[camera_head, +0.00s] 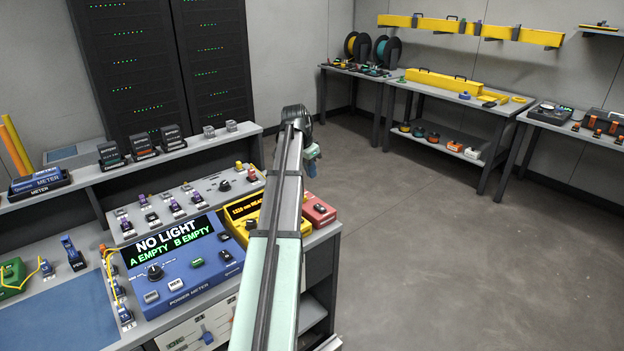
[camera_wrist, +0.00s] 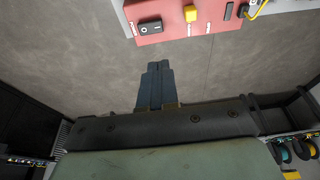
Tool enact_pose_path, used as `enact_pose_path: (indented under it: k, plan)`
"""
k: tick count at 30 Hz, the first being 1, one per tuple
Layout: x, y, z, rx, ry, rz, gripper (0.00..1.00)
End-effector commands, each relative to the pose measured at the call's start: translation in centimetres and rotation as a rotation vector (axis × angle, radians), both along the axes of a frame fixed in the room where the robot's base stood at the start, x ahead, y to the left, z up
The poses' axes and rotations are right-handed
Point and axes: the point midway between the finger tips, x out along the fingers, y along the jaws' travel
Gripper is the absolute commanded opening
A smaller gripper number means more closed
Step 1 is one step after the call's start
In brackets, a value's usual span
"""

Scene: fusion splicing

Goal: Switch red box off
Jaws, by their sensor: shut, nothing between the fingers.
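The red box (camera_head: 318,211) sits at the right end of the workbench, beside the yellow device. My arm partly hides its left side in the head view. In the wrist view the red box (camera_wrist: 165,22) is at the top, with a black rocker switch (camera_wrist: 150,27) on its face marked with white symbols. Which way the rocker is pressed I cannot tell. My gripper (camera_wrist: 154,66) is shut and empty, its fingertips just below the box in the picture and apart from the switch.
A blue power meter (camera_head: 178,262) reads "NO LIGHT, A EMPTY B EMPTY". A yellow device (camera_head: 240,212) with a lit display stands between it and the red box. A yellow plug (camera_wrist: 190,13) sits beside the switch. The floor right of the bench is clear.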

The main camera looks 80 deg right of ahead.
Motion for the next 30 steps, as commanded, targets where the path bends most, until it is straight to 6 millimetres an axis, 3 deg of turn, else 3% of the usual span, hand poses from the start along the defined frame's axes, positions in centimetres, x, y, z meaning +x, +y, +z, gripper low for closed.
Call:
enact_pose_path:
  k: [18, 30]
  plan:
    - [-1.7, -1.7, -9.8, 0.001, 0.0, 0.0, 0.0]
    - [-1.7, -1.7, -12.2, 0.0, 0.0, 0.0, 0.0]
